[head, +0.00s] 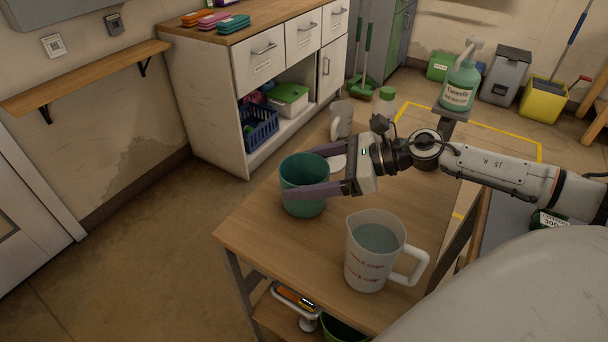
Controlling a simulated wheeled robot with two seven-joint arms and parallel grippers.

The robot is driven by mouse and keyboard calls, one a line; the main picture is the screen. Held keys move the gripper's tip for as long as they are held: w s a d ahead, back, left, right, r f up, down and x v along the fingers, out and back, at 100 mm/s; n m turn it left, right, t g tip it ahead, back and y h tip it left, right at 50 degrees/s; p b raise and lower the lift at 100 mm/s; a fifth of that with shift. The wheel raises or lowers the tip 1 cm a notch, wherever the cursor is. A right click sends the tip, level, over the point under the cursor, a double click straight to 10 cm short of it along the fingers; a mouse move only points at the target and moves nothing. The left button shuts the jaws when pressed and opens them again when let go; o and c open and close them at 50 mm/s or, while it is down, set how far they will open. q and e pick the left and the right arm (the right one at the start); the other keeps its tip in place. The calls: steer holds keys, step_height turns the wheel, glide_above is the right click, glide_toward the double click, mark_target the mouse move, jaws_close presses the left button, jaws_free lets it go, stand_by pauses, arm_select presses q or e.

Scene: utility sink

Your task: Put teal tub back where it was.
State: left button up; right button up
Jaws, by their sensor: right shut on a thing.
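A teal tub (304,172) is upright at the left part of the wooden table (262,248). My right gripper (312,172) reaches in from the right with its two purple-grey fingers on either side of the tub, shut on it. I cannot tell whether the tub's base touches the tabletop or is slightly above it. The side of the tub facing the gripper palm is partly hidden by the fingers. My left gripper is not in view.
A measuring jug (372,254) with liquid stands close in front of the gripper. Behind it are a grey mug (341,120) and a clear bottle with a green cap (387,95). Bare tabletop lies front left.

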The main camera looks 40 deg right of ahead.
steer(key=shift+f, duration=0.2)
steer(key=shift+f, duration=0.1)
steer(key=shift+f, duration=0.15)
steer(key=o, duration=1.6)
